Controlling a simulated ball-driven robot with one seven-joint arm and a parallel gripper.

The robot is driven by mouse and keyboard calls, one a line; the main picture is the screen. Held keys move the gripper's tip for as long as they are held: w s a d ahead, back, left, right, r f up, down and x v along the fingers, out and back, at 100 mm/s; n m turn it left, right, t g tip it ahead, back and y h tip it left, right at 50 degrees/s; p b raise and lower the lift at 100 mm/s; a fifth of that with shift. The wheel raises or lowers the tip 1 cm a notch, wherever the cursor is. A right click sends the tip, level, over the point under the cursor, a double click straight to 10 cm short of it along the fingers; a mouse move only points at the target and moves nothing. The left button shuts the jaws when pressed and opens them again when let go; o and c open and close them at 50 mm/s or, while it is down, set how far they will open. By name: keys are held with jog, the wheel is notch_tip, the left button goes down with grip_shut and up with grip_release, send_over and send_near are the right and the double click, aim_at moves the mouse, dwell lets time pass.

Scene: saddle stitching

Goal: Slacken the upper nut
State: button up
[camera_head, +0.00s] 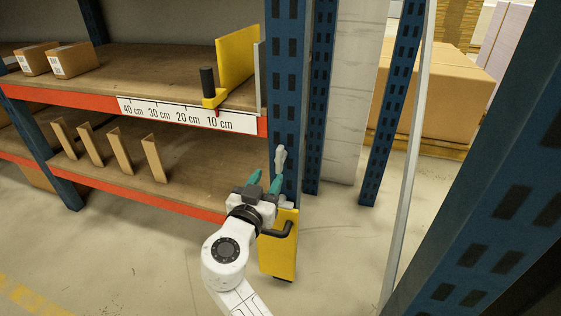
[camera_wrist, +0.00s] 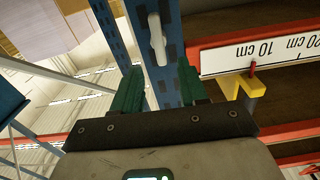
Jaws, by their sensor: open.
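The upper nut is a pale grey wing-like piece (camera_head: 280,160) on the blue upright post (camera_head: 287,95). In the wrist view the nut (camera_wrist: 157,38) shows beyond my fingertips, roughly in line with the gap between them. My gripper (camera_head: 265,181) has two green fingers, spread apart with nothing between them. It is just below and left of the nut in the head view, apart from it. In the wrist view the gripper (camera_wrist: 158,88) points toward the post. A yellow plate (camera_head: 278,255) with a black handle (camera_head: 278,231) is low on the post, partly hidden by my arm.
Orange-edged shelves (camera_head: 140,190) stand at the left. A centimetre scale (camera_head: 188,115) runs along the upper edge, with a yellow stop (camera_head: 238,58) and its black grip (camera_head: 207,80) above it. Cardboard boxes (camera_head: 430,90) lie behind. Another blue post (camera_head: 485,190) stands at the right.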

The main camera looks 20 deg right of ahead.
aim_at(278, 161)
jog(key=b+x, duration=0.1)
jog(key=x, duration=0.7)
jog(key=shift+w+d+b, duration=0.1)
jog(key=shift+d+b, duration=0.05)
jog(key=shift+b, duration=0.15)
jog(key=shift+c, duration=0.2)
grip_shut()
